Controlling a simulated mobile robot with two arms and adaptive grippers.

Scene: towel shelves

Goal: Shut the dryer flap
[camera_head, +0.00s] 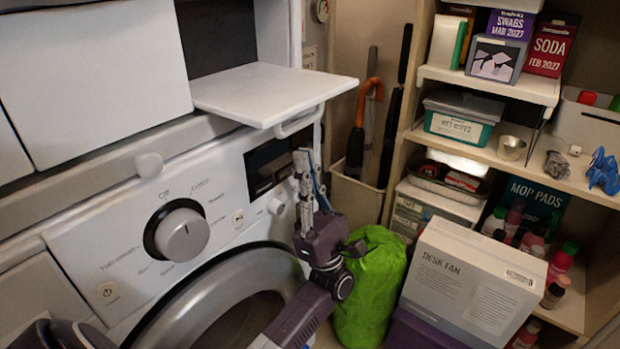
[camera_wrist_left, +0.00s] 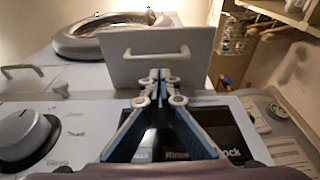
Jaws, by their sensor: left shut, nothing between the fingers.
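The flap (camera_head: 275,94) is a white panel standing open, sticking out roughly level from a dark opening (camera_head: 215,38) above the washing machine's control panel. Its pale bar handle (camera_head: 298,122) hangs under the near right edge. In the left wrist view the flap (camera_wrist_left: 125,70) faces the camera with the handle (camera_wrist_left: 157,53) across it. My left gripper (camera_head: 302,160) points up just below the handle, shut and empty. In the left wrist view its fingertips (camera_wrist_left: 156,78) come together in front of the flap, below the handle; contact cannot be told. My right gripper is out of view.
The machine's dial (camera_head: 182,234) and round door (camera_head: 215,290) lie left of my arm. A green bag (camera_head: 370,290) and a desk fan box (camera_head: 470,280) stand close on the right. Shelves (camera_head: 487,83) with boxes and bottles fill the right side.

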